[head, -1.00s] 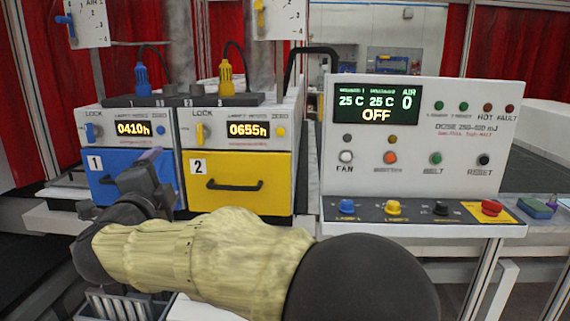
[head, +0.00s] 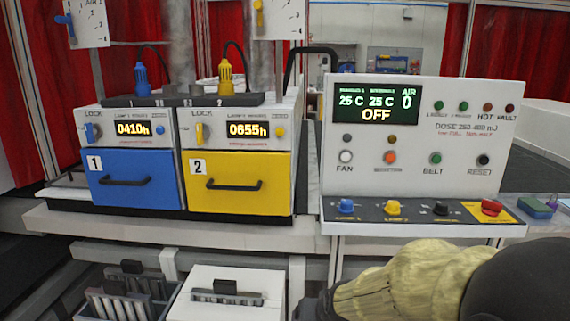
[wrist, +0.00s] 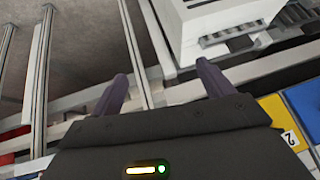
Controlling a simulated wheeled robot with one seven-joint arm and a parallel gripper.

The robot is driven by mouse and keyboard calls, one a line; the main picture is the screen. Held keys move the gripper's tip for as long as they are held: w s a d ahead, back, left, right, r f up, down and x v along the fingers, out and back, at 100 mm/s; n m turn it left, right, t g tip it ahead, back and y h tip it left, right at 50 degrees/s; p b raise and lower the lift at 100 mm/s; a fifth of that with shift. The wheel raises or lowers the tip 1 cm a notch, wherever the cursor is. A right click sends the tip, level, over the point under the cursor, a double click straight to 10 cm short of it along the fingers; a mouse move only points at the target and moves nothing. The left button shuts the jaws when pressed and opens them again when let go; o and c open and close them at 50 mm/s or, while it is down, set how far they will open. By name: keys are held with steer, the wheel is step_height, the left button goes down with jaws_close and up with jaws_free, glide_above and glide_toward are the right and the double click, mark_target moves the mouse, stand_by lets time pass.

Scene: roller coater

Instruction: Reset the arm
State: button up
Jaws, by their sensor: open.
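My gripper (wrist: 165,88) shows in the wrist view with its two dark fingers spread apart and nothing between them. Beyond the fingers are metal rails and a white box (wrist: 215,22) with a dark slotted part. In the head view my arm, in a pale yellow sleeve, is low at the right, below the control panel (head: 415,200). The gripper's fingers are not clearly visible there.
The blue drawer 1 (head: 135,195) and yellow drawer 2 (head: 237,197) are shut. Below the bench stand a grey rack (head: 123,298) and a white box (head: 240,302). A red button (head: 491,207) and a green-blue block (head: 536,208) are at the right.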

steer(key=s+d+f+g+h, duration=0.1)
steer(key=s+d+f+g, duration=0.35)
steer(key=s+d, duration=0.45)
steer(key=w+a+p+v, duration=0.1)
steer(key=p+v, duration=1.3)
steer(key=p, duration=0.1)
steer(key=shift+a+r+n+h, duration=0.3)
steer(key=shift+a+r, duration=0.05)
steer(key=shift+r, duration=0.05)
